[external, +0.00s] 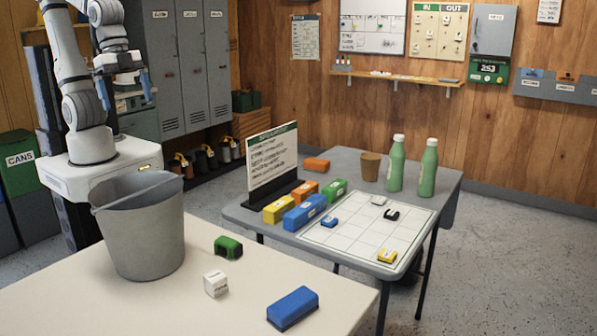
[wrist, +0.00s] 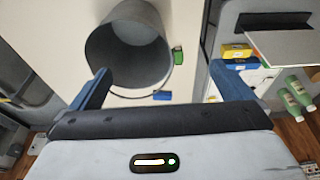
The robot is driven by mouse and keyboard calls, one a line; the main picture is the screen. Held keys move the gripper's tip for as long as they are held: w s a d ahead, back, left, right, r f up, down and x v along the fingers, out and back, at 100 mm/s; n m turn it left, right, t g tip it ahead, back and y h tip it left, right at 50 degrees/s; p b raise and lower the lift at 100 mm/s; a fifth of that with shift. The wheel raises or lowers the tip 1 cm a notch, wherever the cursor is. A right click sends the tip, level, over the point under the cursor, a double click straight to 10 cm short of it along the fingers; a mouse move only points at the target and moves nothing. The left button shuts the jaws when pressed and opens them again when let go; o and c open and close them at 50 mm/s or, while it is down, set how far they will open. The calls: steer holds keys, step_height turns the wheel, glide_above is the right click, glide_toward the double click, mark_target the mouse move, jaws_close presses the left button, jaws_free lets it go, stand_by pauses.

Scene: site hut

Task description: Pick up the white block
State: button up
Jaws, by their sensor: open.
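The white block (external: 215,284) is a small cube with dark marks on its sides. It stands on the pale near table in the external view, between a green block and a blue block. I cannot make it out in the wrist view. My gripper (external: 125,89) is open and empty, raised high at the upper left, well away from the white block. In the wrist view its two blue fingers (wrist: 160,76) are spread wide apart, with the pale table far below.
A grey bucket (external: 140,225) stands on the near table, left of the white block. The green block (external: 228,247) and the blue block (external: 292,308) are nearby. A grey table (external: 240,208) behind holds a sign, coloured blocks, a gridded sheet, a cup and green bottles.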

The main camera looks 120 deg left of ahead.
steer(key=s, duration=0.1)
steer(key=s+f, duration=0.1)
steer(key=s, duration=0.1)
steer(key=shift+s+a, duration=0.15)
steer(key=shift+s, duration=0.05)
steer(key=shift+w, duration=0.1)
steer(key=c, duration=0.8)
steer(key=shift+c, duration=0.2)
steer(key=shift+w, duration=0.1)
